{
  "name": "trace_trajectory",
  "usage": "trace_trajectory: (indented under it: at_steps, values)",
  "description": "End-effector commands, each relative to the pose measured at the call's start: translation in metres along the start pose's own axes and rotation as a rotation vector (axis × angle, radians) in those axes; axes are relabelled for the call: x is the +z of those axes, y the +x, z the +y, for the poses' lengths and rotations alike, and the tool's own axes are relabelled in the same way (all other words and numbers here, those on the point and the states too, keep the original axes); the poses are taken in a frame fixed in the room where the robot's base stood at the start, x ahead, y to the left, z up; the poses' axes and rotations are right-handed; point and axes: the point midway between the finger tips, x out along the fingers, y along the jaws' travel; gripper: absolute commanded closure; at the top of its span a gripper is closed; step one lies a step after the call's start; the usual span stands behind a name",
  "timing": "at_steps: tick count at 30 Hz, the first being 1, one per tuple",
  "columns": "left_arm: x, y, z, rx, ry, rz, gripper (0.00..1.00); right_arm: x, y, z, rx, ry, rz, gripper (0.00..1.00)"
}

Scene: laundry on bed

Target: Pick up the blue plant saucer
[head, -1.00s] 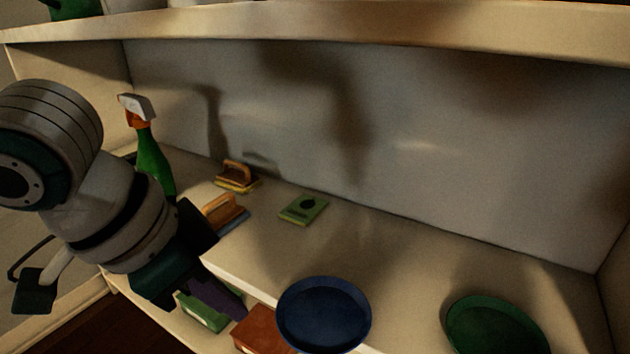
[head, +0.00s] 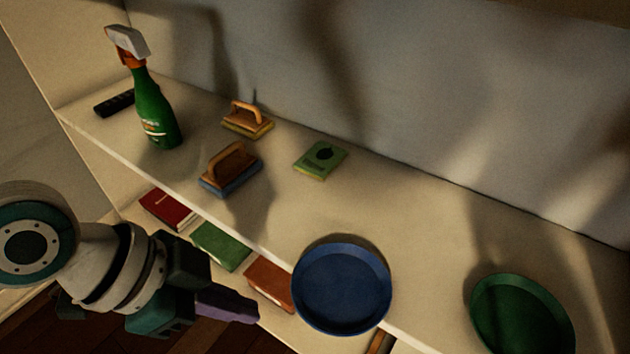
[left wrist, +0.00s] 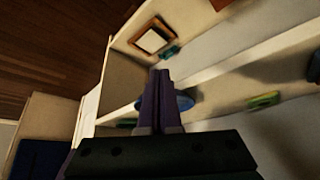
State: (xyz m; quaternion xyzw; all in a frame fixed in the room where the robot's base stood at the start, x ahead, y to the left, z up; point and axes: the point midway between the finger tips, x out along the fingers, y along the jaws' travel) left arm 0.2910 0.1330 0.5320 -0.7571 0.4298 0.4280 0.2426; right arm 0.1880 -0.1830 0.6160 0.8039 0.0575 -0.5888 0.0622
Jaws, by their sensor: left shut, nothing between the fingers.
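The blue plant saucer (head: 341,288) is a round, shallow dish near the front edge of the shelf in the head view, with part of its rim over that edge. In the left wrist view the blue saucer (left wrist: 183,103) shows partly, behind the fingers. My left gripper (head: 256,313) has purple fingers, is shut and empty, and is left of the saucer, apart from it in the head view. Its shut fingers also show in the left wrist view (left wrist: 160,74). My right gripper is not in view.
A green saucer (head: 522,316) lies to the right on the shelf. Books (head: 219,245) lie on the lower shelf. The shelf between saucers is clear.

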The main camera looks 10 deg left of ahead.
Motion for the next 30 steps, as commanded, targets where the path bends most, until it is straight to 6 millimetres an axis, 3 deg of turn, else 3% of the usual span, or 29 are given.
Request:
trace_trajectory:
  at_steps: [2,8,23,30]
  values:
    - [0.002,0.021,0.000,0.000,-0.001,0.002,1.00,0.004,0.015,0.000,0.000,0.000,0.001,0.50]
    - [-0.025,0.031,0.000,-0.001,0.002,0.003,1.00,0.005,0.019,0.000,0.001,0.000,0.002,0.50]
    - [-0.034,0.034,0.000,-0.001,0.001,-0.002,1.00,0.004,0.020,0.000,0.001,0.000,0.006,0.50]
    - [-0.051,0.042,-0.001,-0.002,0.001,-0.001,1.00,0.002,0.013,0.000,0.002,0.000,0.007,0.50]
